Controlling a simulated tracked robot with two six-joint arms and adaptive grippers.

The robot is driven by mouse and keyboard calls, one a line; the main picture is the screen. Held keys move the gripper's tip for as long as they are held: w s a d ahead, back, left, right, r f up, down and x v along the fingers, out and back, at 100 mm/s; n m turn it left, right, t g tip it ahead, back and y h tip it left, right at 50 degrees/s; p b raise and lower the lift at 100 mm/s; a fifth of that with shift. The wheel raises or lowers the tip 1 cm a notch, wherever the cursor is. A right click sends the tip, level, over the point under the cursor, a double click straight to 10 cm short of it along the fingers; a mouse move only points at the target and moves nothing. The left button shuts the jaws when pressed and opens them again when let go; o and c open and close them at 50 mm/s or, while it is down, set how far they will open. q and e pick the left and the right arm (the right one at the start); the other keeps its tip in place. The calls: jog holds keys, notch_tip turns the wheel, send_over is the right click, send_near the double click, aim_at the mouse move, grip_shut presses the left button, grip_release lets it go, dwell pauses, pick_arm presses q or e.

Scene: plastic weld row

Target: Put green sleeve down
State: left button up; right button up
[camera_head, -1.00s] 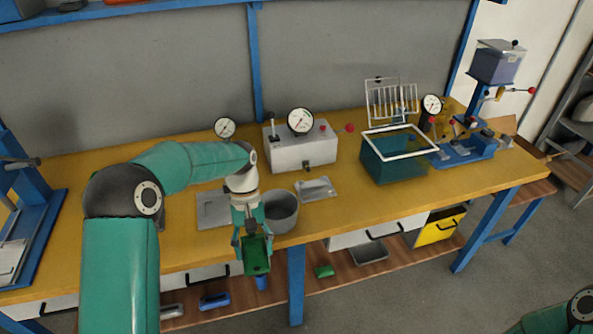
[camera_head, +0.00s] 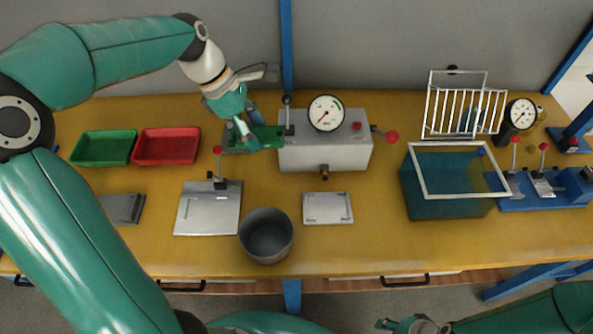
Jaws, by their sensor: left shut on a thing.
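The green sleeve (camera_head: 267,135) is at the back of the bench, just left of the grey gauge box (camera_head: 325,152). My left gripper (camera_head: 246,133) is shut on it, reaching in from the upper left. The fingers hide part of the sleeve. A grey surface shows beside and below the sleeve; I cannot tell if the sleeve touches it. My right gripper (camera_head: 398,325) shows only partly at the bottom edge, away from the bench objects, and its jaws are unclear.
A green tray (camera_head: 104,148) and a red tray (camera_head: 167,146) lie at the left. A metal plate fixture (camera_head: 207,212), a grey pot (camera_head: 266,236) and a small metal plate (camera_head: 328,208) stand in front. A teal tank (camera_head: 448,201) and wire rack (camera_head: 463,105) are at the right.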

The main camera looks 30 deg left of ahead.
aim_at(270, 188)
pick_arm(q)
jog(key=shift+w+f, duration=0.15)
jog(key=shift+w, duration=0.1)
notch_tip(270, 188, down, 19)
jog(key=shift+f+b, duration=0.15)
jog(key=shift+b, duration=0.15)
jog(key=shift+f, duration=0.15)
jog(key=o, duration=1.2)
